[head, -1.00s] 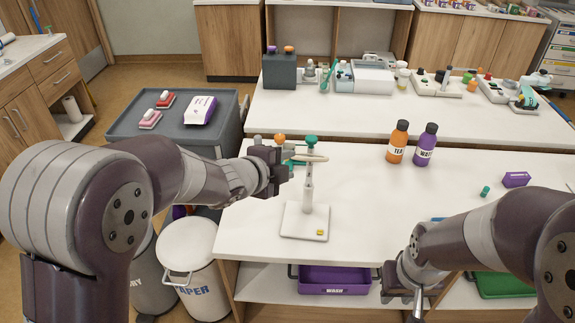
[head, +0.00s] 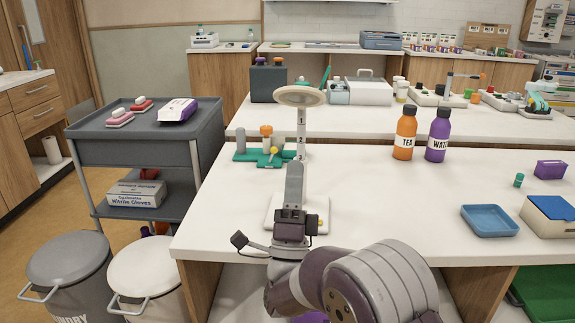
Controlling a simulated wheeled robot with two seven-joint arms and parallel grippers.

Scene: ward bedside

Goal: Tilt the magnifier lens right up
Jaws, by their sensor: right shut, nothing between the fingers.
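The magnifier stands upright on the near table. Its round pale lens (head: 299,96) tops a white post (head: 301,132) marked 1 and 2. The lens shows as a flattened oval; I cannot tell its exact tilt. Its white base (head: 323,205) lies on the table and carries a small yellow part. My right gripper (head: 295,168) is shut and empty. Its grey fingers point up the picture, in front of the post, and hide the lower post and part of the base. I cannot tell whether they touch it. My left gripper is out of view.
A blue tray (head: 489,220) lies further right.

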